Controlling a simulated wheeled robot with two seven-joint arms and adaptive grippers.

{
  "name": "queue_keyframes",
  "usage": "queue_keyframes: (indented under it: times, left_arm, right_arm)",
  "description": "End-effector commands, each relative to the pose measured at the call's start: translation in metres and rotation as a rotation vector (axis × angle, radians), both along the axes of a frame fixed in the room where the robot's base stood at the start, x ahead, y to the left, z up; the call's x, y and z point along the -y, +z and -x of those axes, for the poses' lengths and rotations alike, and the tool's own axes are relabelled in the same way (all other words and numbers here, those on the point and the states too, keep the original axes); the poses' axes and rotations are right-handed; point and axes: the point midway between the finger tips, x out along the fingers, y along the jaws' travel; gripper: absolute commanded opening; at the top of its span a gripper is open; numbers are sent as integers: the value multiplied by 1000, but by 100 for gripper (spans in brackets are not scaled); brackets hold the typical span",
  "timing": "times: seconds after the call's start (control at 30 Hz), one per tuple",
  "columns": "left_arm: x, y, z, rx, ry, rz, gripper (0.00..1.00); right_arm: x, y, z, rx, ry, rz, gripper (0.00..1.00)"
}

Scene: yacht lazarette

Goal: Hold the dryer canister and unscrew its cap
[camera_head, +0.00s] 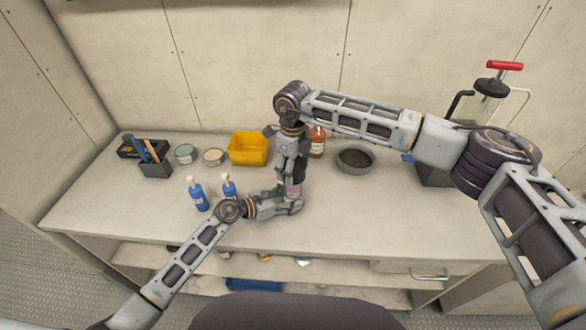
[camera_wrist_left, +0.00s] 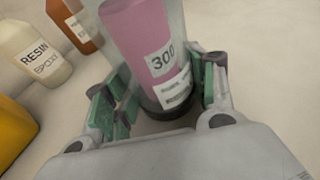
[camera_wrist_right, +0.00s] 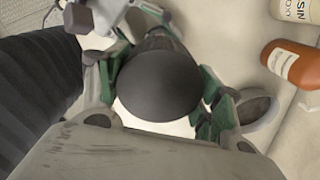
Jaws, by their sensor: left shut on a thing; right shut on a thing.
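The dryer canister (camera_wrist_left: 145,40) is a clear cylinder with pink contents and a white label reading 300. It stands upright on the bench; in the head view its pink lower part (camera_head: 293,190) shows between my grippers. My left gripper (camera_wrist_left: 160,92) is shut around the canister's lower body from the side. My right gripper (camera_wrist_right: 158,85) comes from above and is shut on the round dark cap (camera_wrist_right: 158,85), with green pads on both sides of it. In the head view the cap is mostly hidden by my right gripper (camera_head: 298,165).
A cream resin bottle (camera_wrist_left: 30,52) and a brown bottle (camera_head: 317,142) stand behind the canister. A yellow bin (camera_head: 248,149) and grey bowl (camera_head: 356,157) flank them. Two blue pump bottles (camera_head: 198,195) stand left of my left gripper. The bench's front right is clear.

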Motion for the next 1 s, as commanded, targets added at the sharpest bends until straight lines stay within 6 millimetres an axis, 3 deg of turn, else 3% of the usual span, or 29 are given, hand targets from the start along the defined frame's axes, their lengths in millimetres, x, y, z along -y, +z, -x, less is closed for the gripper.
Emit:
queue_keyframes:
  times: [0.57,1.0]
  left_arm:
    - [-1,-4,1,-5,-2,-5,13]
    - [-1,-4,1,-5,-2,-5,13]
  right_arm:
    - [0,3,0,0,0,-1,33]
    - [0,22,0,1,0,0,33]
